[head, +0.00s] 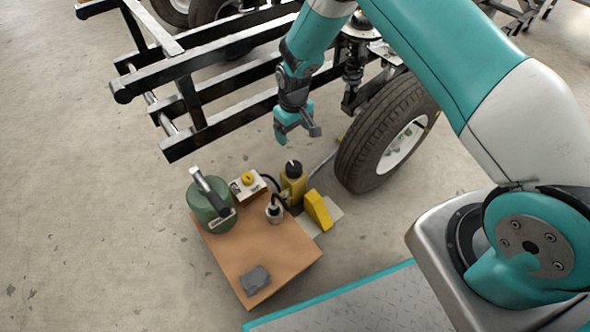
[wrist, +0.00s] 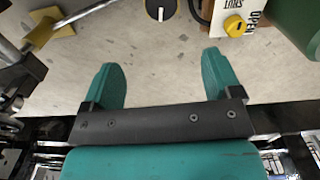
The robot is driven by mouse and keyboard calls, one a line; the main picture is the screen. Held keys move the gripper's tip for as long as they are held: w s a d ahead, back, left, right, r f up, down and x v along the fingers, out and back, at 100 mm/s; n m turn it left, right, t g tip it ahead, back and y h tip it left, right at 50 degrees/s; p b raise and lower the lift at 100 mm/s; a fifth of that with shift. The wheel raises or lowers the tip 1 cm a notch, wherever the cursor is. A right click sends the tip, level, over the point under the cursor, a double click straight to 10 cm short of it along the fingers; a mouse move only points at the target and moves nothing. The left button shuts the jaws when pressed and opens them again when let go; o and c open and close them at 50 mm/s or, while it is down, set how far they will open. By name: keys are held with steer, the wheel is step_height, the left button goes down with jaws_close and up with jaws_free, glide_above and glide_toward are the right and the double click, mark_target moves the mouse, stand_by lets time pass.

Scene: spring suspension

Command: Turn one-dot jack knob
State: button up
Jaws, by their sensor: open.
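A yellow jack body (head: 294,186) stands beside the wheel with a black knob (head: 293,168) on top. The black knob (wrist: 160,9) also shows at the top edge of the wrist view, with a white line and a yellow ring. A yellow knob (head: 247,178) sits on a pale box (head: 250,189); the wrist view shows this yellow knob (wrist: 234,25) beside the words OPEN and SHUT. No dot marks are readable on either knob. My gripper (head: 298,134) is open and empty, above the jack area. Its spread teal fingers (wrist: 164,65) have bare floor between them.
A green canister (head: 207,210) and a capped fitting with a hose (head: 274,213) stand on a brown board (head: 262,245), with a grey block (head: 255,279) near its front. A yellow wedge (head: 318,209) is to the right. The tyre (head: 377,140) and black frame (head: 205,138) bound the space.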

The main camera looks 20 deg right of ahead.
mark_target(295, 165)
step_height(295, 165, down, 18)
steer(key=n+b, duration=0.5)
steer(key=n, duration=0.3)
steer(key=n+b, duration=0.6)
steer(key=n, duration=0.3)
steer(key=shift+d+r+n+b, duration=0.1)
steer(key=shift+r+n+b, duration=0.1)
steer(key=shift+n+b, duration=0.1)
steer(key=shift+c, duration=0.2)
steer(key=shift+r, duration=0.1)
steer(key=c, duration=0.9)
